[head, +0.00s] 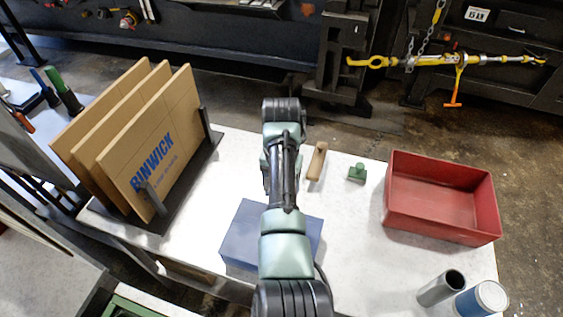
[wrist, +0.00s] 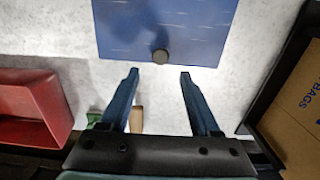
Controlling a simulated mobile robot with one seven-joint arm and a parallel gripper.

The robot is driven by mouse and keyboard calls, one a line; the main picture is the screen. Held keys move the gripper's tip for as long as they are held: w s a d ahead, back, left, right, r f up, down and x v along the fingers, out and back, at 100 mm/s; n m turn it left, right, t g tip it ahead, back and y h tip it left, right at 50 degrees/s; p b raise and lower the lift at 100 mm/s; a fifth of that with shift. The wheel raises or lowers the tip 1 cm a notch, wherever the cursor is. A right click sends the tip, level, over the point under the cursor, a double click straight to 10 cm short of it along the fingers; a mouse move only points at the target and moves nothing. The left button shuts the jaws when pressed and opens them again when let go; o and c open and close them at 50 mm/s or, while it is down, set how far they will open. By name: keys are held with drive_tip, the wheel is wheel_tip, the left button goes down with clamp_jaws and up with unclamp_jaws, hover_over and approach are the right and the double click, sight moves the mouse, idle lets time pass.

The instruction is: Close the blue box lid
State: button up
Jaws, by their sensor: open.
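The blue box (head: 240,235) sits on the white table in the head view, partly hidden behind my arm. In the wrist view a flat blue panel of it, apparently the lid (wrist: 165,25), fills the top middle. Contact is not visible. I cannot tell how far the lid is open. My fingers are hidden in the head view.
A red bin (head: 440,200) stands on the table's right. Cardboard panels (head: 150,150) stand in a dark rack on the left. A wooden piece (head: 316,162) and a green object (head: 357,173) lie near the back edge. Cans (head: 482,300) stand at front right.

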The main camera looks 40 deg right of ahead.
wheel_tip(320, 180, up, 8)
drive_tip(key=b, duration=0.1)
drive_tip(key=shift+f, duration=0.2)
drive_tip(key=shift+d, duration=0.1)
